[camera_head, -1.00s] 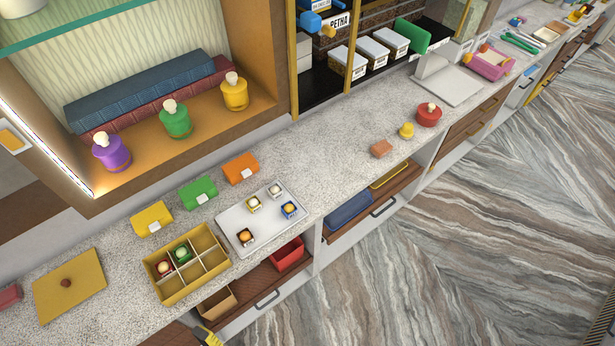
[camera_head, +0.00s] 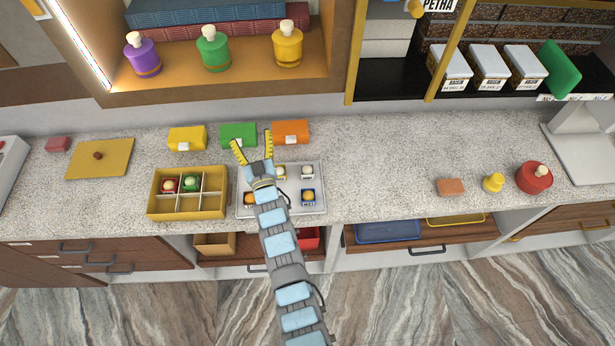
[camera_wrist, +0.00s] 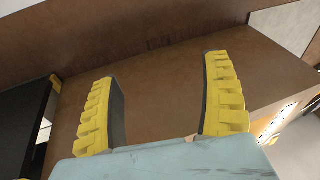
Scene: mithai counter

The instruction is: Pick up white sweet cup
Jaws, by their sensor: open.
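The white sweet cup (camera_head: 307,172) stands at the back right of a white tray (camera_head: 272,208) on the counter. A dark cup (camera_head: 249,199) at the tray's front left is partly behind my arm. My gripper (camera_head: 253,148) is open and empty, its yellow fingers reaching over the tray's back left, left of the white cup. In the wrist view the two fingers (camera_wrist: 159,68) are spread with only a brown surface beyond; no cup shows there.
Yellow, green and orange packets line the back. Open drawers jut out below. The counter right of the tray is clear up to a brown block (camera_head: 450,187).

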